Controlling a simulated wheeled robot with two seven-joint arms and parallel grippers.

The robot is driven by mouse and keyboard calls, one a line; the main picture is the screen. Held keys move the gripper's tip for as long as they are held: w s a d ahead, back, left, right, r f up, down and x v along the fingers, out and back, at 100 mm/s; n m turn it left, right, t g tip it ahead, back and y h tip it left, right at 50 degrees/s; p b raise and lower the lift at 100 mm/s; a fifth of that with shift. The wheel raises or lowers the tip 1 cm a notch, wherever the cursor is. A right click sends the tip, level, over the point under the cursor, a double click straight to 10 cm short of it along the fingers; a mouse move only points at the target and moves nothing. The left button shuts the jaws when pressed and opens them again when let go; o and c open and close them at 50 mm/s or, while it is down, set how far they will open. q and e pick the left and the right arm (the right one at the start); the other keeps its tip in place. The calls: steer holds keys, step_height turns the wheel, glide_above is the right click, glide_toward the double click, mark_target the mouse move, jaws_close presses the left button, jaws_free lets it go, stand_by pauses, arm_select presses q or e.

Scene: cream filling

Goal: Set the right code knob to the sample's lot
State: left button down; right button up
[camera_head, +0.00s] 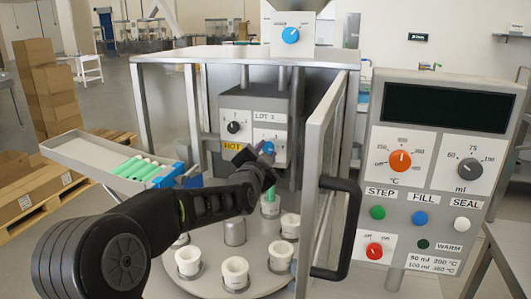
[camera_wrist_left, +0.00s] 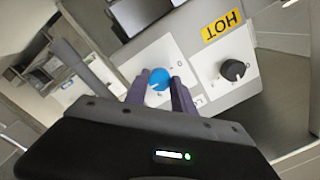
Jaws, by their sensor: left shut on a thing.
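The code panel (camera_head: 227,106) inside the open machine carries a black knob (camera_head: 233,127) and, to its right, a blue knob (camera_head: 268,147). My left gripper (camera_head: 262,154) reaches into the machine and is shut on the blue knob. In the left wrist view, the panel is upside down, with the blue knob (camera_wrist_left: 158,78) between the fingers and the black knob (camera_wrist_left: 232,70) free. The fingers hide part of the right dial. A card reading "LOT" with a small, unclear digit is above the knobs. My right gripper is not in view.
The glass door (camera_head: 318,170) with its black handle (camera_head: 340,225) stands open right of my arm. White cups (camera_head: 235,271) stand on the turntable below. A tray (camera_head: 85,155) with green-and-white tubes is at left. A control panel (camera_head: 435,170) stands at right.

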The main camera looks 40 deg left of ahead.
arm_select(q)
steer(key=shift+f, duration=0.1)
steer(key=c, duration=1.1)
jaws_free()
steer(key=shift+o, duration=0.2)
steer(key=b+v, duration=0.1)
steer(key=v, duration=0.6)
steer(key=shift+s, duration=0.35)
steer(key=shift+d, duration=0.1)
